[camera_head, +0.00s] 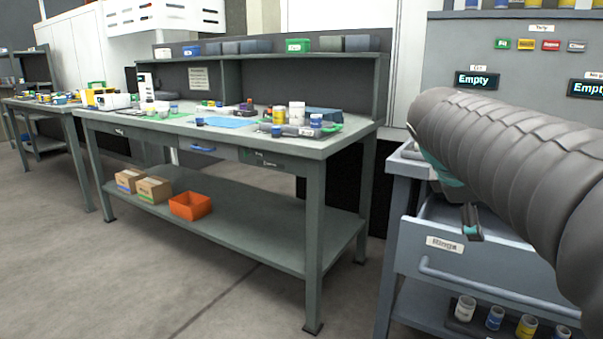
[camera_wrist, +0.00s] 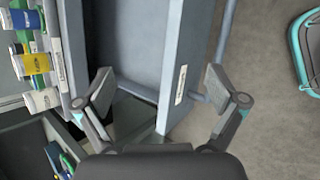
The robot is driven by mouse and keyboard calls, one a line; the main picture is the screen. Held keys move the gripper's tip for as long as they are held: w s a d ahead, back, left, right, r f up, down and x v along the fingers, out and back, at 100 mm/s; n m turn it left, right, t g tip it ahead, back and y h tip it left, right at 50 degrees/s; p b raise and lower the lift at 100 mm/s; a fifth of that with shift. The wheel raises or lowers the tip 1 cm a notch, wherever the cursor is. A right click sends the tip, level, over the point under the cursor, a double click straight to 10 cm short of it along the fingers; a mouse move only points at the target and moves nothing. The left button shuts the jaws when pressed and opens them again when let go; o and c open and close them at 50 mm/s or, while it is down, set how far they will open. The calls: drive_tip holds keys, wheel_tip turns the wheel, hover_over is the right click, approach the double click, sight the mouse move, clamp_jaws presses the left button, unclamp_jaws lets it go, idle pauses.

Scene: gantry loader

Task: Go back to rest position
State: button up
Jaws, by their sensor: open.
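My gripper (camera_wrist: 160,95) is open and empty in the wrist view, its two dark fingers spread wide. Between and beyond the fingers is an open grey drawer (camera_wrist: 137,40). In the head view my grey arm comes in from the right, and a fingertip of my gripper (camera_head: 471,222) shows over the drawer labelled "Rings" (camera_head: 490,255). The rest of the gripper is hidden behind the arm there. Nothing is held.
The drawer is pulled out of a grey cabinet (camera_head: 388,290), with several jars (camera_head: 495,317) on a lower shelf. A long grey workbench (camera_head: 335,145) with jars and trays stands left. An orange bin (camera_head: 190,206) sits on its lower shelf. The floor in front is clear.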

drive_tip(key=s+a+f+m+y, duration=0.3)
drive_tip(key=s+a+f+m, duration=0.3)
drive_tip(key=s+a+f, duration=0.1)
drive_tip(key=s+a+f+m+t+y, duration=0.1)
drive_tip(key=s+a+f+m+y, duration=0.3)
drive_tip(key=s+f, duration=0.6)
drive_tip(key=a+f+m, duration=0.2)
drive_tip(key=a, duration=0.1)
drive_tip(key=shift+s+a, duration=0.15)
drive_tip(key=shift+s, duration=0.15)
